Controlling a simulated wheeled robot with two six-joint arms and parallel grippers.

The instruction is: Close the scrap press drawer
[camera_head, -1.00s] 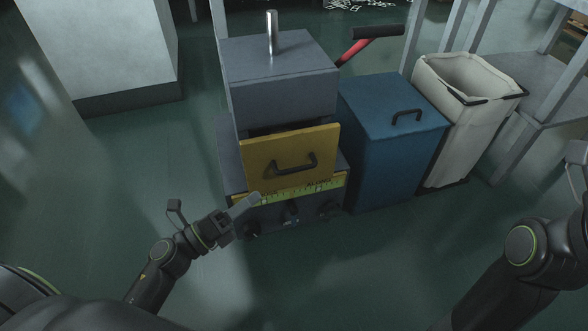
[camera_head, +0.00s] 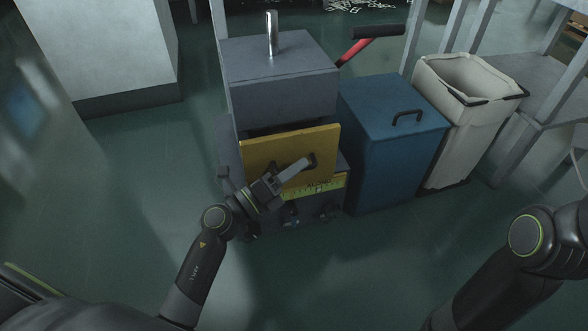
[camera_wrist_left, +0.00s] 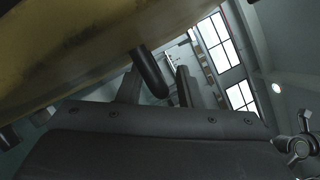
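The grey scrap press (camera_head: 280,85) stands at the centre of the head view. Its yellow drawer front (camera_head: 265,155) carries a black handle (camera_head: 312,160); a dark gap shows above the front, and how far the drawer stands out is hard to tell. My left gripper (camera_head: 296,169) is in front of the drawer at the handle. In the left wrist view, its two fingers (camera_wrist_left: 158,88) are apart, with the black handle (camera_wrist_left: 148,70) showing between them; contact cannot be told. The yellow front (camera_wrist_left: 60,50) fills the upper left there. My right gripper is out of view; only its arm shows.
A blue lidded bin (camera_head: 390,150) stands right of the press, beside a white sack bin (camera_head: 462,115). A red lever with a black grip (camera_head: 375,33) juts from the press. A pale cabinet (camera_head: 105,45) stands at the left. The floor in front is clear.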

